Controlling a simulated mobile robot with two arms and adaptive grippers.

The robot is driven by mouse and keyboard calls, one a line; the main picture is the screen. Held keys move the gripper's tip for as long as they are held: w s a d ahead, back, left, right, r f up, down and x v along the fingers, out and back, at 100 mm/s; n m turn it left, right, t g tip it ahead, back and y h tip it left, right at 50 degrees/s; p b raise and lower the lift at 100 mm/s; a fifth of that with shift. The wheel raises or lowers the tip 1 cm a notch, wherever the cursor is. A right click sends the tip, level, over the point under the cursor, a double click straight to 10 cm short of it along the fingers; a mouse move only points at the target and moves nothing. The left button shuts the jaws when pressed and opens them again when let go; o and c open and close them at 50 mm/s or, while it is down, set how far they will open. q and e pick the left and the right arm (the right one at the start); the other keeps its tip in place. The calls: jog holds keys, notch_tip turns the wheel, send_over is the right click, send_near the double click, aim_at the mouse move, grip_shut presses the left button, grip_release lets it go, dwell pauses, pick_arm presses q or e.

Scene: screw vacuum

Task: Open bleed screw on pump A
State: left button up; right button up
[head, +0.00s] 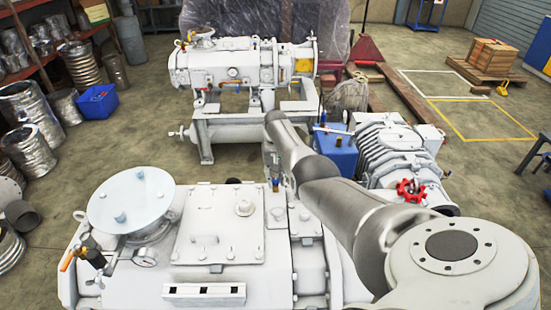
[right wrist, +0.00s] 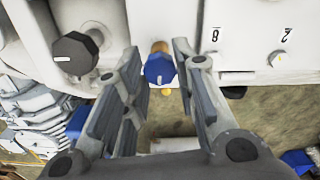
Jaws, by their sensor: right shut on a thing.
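A blue faceted screw cap (right wrist: 160,69) on a brass stem sits on a white pump housing in the right wrist view. My right gripper (right wrist: 157,62) has a finger on either side of this cap and is shut on it. A dark grey faceted knob (right wrist: 74,53) stands on the same housing, left of the gripper. In the head view my right arm reaches over the large white pump (head: 205,225) in front, and its gripper is mostly hidden behind the arm. I cannot read which pump is A. My left gripper is not in view.
A second white pump (head: 240,65) stands on a frame behind. A smaller white machine with a red handwheel (head: 411,190) and a blue box (head: 336,148) are at the right. Shelves and metal cylinders (head: 30,110) line the left. Floor at the right is fairly open.

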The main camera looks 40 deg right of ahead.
aim_at(276, 180)
jog(key=shift+n, duration=0.3)
dwell(0.4)
jog(key=o, duration=1)
jog(key=shift+o, duration=0.2)
notch_tip(276, 180, up, 12)
dwell(0.3)
